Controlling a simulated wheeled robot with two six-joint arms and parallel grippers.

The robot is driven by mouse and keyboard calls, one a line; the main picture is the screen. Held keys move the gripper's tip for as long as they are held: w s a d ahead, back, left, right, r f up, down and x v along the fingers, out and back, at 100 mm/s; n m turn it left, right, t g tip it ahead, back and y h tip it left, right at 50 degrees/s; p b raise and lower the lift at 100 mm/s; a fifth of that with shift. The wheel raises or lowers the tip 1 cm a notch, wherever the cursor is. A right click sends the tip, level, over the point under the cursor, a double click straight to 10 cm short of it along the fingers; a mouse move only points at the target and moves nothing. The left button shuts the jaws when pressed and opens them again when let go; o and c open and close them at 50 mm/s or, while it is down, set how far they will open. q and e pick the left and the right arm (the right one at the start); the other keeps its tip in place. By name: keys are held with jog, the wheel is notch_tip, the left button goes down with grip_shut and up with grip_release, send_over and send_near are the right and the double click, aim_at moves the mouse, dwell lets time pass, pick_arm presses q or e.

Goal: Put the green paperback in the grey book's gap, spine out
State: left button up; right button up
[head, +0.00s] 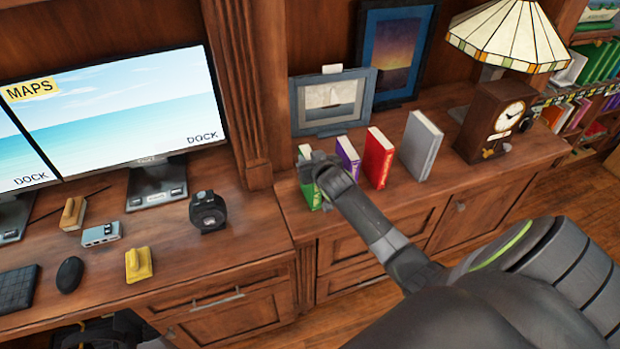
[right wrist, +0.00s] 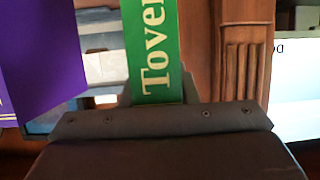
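The green paperback (head: 309,193) stands upright at the left end of the book row in the head view. My right gripper (head: 318,167) is at it, partly covering it. In the right wrist view its green spine (right wrist: 152,50) with white lettering faces the camera, with a finger close against each side; the gripper looks shut on it. I cannot tell whether the book touches the top. The grey book (head: 420,147) stands upright at the right end, with a gap between it and the red book (head: 378,158). My left gripper is not in view.
A purple book (head: 348,157) stands between the green and red ones and also shows in the right wrist view (right wrist: 45,55). Picture frames (head: 333,102) stand behind the row. A clock (head: 495,122) and lamp (head: 508,35) stand to the right. A monitor (head: 140,110) is left.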

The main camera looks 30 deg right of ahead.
grip_shut()
jog(key=shift+r, duration=0.1)
